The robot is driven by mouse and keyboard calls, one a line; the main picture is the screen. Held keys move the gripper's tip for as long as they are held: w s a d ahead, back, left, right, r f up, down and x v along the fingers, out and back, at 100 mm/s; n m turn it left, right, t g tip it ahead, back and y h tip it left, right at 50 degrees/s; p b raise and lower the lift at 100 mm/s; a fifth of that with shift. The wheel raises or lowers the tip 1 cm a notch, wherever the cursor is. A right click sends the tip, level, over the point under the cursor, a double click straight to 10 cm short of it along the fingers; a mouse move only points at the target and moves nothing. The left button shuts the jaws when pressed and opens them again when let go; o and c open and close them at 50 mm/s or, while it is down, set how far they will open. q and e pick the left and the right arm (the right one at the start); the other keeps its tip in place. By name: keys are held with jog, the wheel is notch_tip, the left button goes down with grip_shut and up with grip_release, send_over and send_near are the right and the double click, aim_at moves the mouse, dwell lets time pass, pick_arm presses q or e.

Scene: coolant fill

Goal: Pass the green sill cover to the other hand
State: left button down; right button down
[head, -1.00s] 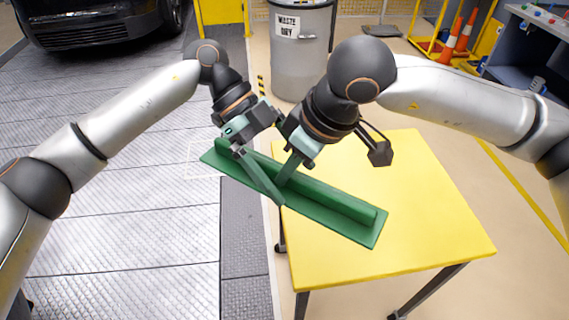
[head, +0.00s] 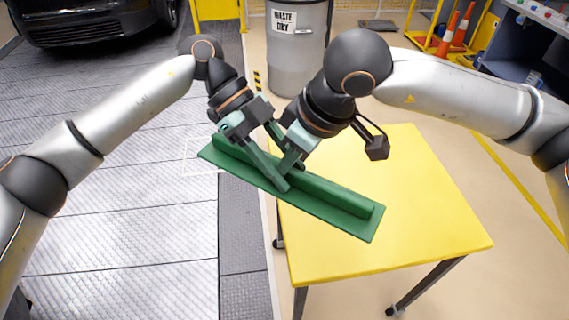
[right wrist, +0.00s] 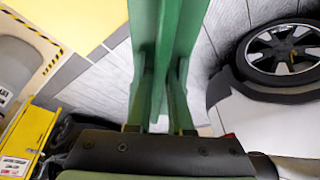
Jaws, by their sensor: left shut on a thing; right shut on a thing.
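The green sill cover (head: 335,199) is a long flat strip with a raised rib along it. In the head view it hangs in the air, tilted down to the right, partly above the table's left side. My left gripper (head: 281,181) is shut on its rib near the middle. My right gripper (head: 289,166) is shut on the rib right beside it, and the fingers of the two overlap in the picture. In the right wrist view the sill cover (right wrist: 175,30) runs up between the right gripper's fingers (right wrist: 160,95).
A yellow table (head: 430,210) stands below and to the right, its top bare. A grey waste bin (head: 297,55) is behind it. A black car (head: 95,22) is at the far left. Orange cones (head: 455,32) and a workbench (head: 535,60) are at the back right.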

pick_arm(q)
grip_release()
dwell(0.3)
